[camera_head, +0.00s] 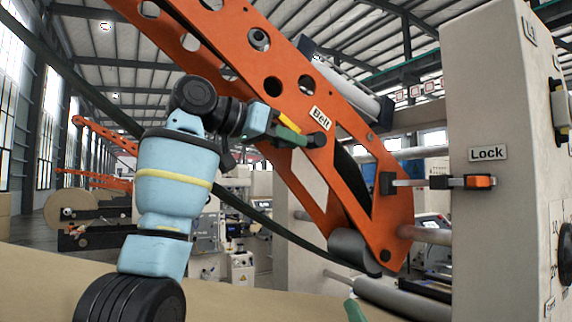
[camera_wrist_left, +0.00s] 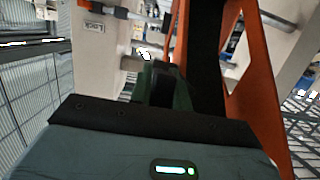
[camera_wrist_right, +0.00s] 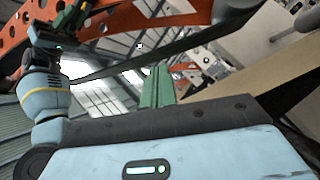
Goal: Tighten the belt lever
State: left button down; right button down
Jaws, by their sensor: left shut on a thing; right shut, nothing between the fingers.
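The orange swing arm (camera_head: 390,215) carries a "Belt" label (camera_head: 320,118). The belt lever (camera_head: 271,114) appears to be the part with a yellow stripe beside that label, mostly covered by my left gripper. My left gripper (camera_head: 297,139) is shut on the lever with its green fingers, against the arm's side. In the left wrist view the fingers (camera_wrist_left: 162,85) close around a dark part, whose shape is hard to see. My right gripper (camera_wrist_right: 157,87) is shut and empty, below and away from the lever. Only a green fingertip of it shows at the head view's bottom edge.
A beige cabinet (camera_head: 495,60) stands at right with a "Lock" label (camera_head: 488,153) and an orange-tipped latch (camera_head: 479,182). A dark belt strap (camera_head: 265,225) runs diagonally below the left gripper. A grey roller (camera_head: 395,300) and brown paper web (camera_head: 50,285) lie low in front.

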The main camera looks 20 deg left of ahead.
jog(key=s+a+r+n+g+y, duration=0.2)
jog(key=s+a+r+n+y, duration=0.15)
jog(key=r+n, duration=0.4)
jog(key=s+a+r+n+g+y, duration=0.2)
jog(key=a+r+n+y, duration=0.15)
jog(key=r+n, duration=0.35)
pick_arm(q)
jog(key=shift+r, duration=0.1)
pick_arm(e)
jog(key=m, duration=0.2)
send_near(281, 148)
jog(key=x, duration=0.7)
jog(key=shift+w+a+f, duration=0.25)
jog(key=shift+w+f, duration=0.05)
jog(key=shift+f, duration=0.1)
jog(key=shift+n, duration=0.25)
pick_arm(q)
jog(key=shift+d, duration=0.1)
pick_arm(e)
jog(key=shift+s+r, duration=0.15)
jog(key=shift+r, duration=0.8)
pick_arm(q)
jog(key=c, duration=1.3)
grip_release()
pick_arm(e)
jog(key=shift+a, duration=0.1)
jog(key=shift+f, duration=0.15)
jog(key=shift+f, duration=0.1)
